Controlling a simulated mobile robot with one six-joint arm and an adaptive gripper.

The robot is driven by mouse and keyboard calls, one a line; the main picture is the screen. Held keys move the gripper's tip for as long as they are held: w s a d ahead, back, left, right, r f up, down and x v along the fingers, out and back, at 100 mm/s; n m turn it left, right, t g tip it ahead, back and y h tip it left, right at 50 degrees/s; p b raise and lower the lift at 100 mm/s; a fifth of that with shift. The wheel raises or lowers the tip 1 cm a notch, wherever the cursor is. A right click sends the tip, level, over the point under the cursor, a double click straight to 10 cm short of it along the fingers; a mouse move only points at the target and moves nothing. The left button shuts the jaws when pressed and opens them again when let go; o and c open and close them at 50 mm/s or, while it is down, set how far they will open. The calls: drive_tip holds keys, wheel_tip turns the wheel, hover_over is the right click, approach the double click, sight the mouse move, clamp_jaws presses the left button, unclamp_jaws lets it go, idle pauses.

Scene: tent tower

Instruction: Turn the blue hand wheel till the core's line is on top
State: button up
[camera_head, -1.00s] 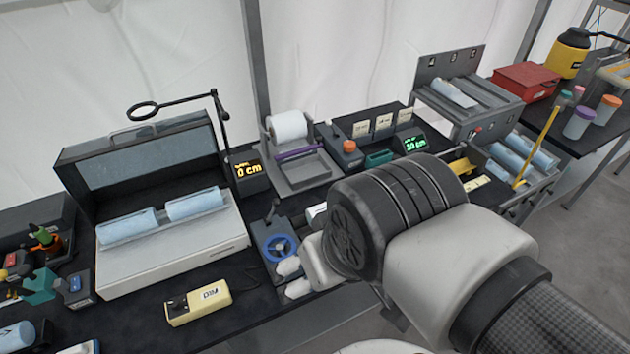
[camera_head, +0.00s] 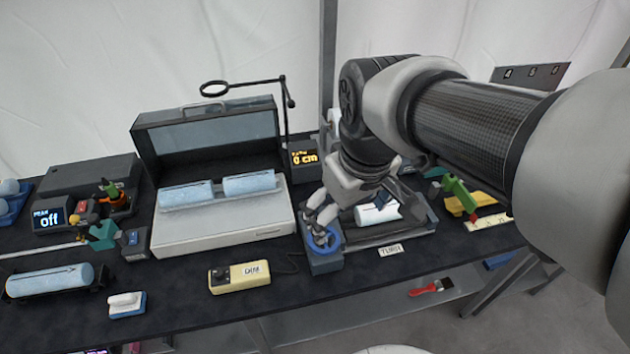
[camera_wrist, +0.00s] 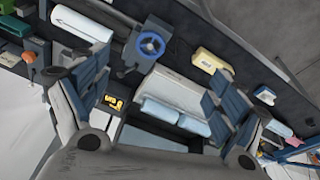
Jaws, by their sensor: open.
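The blue hand wheel (camera_head: 324,241) sits on a dark block at the left end of the turning cradle. It shows whole in the wrist view (camera_wrist: 150,43). The white core (camera_head: 367,218) lies in the cradle, partly hidden by my gripper. In the wrist view the core (camera_wrist: 82,23) shows a dark line with an arrow end; I cannot tell if that line is on top. My gripper (camera_head: 350,203) points down above the wheel and the core's left end. In the wrist view its fingers (camera_wrist: 155,75) are spread wide and empty, with the wheel beyond and between them.
A yellow hand box (camera_head: 240,278) lies left of the wheel. A light box (camera_head: 225,235) with blue rolls stands behind it. Dark table is bare in front of the wheel.

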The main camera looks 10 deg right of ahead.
drive_tip(key=w+f+n+g+p, duration=0.1)
drive_tip(key=w+f+n, duration=0.1)
drive_tip(key=w+f, duration=0.3)
drive_tip(key=w+f+n+g, duration=0.2)
drive_tip(key=w, duration=0.5)
wheel_tip(320, 180, down, 18)
drive_tip(key=b, duration=0.4)
drive_tip(key=shift+c, duration=0.5)
drive_tip(key=c, duration=0.9)
drive_tip(key=shift+r, duration=0.1)
drive_tip(key=shift+c, duration=0.3)
